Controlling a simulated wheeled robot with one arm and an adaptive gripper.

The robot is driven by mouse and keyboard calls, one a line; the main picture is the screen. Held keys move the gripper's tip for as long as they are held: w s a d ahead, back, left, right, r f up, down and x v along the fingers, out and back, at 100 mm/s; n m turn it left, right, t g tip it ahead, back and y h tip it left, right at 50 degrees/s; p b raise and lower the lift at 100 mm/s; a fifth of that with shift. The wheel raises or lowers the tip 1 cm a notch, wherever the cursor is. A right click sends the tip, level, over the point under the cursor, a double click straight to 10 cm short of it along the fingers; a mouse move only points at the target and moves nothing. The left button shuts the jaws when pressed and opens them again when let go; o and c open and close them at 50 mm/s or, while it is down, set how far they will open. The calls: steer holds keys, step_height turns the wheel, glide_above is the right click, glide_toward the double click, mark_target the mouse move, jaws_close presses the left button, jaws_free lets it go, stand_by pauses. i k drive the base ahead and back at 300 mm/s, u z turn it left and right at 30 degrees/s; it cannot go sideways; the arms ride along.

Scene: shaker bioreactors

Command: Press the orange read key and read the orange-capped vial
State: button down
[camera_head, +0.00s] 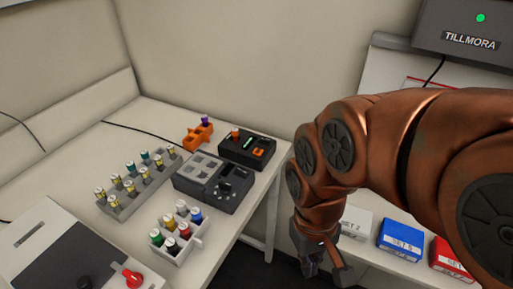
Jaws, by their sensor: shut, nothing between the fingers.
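The orange-capped vial (235,133) stands upright in the black reader (238,158) at the back right of the bench. The orange read key (259,152) is on the reader's top, at its right side, with a small green display between the vial and the key. My gripper (324,264) hangs at the end of my copper-coloured arm, right of the bench and apart from the reader and key. It is shut and empty, pointing down; its fingertips are partly dark and hard to make out.
An orange holder (198,137) with a purple-capped vial stands left of the reader. A grey device (216,187) is in front of it. Vial racks (113,205) and a large device with a red knob (133,278) fill the left. Blue (400,239) and red boxes sit at right.

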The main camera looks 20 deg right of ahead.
mark_target(258, 152)
steer(key=u, duration=2.15)
steer(key=k, duration=0.45)
steer(key=z, duration=0.15)
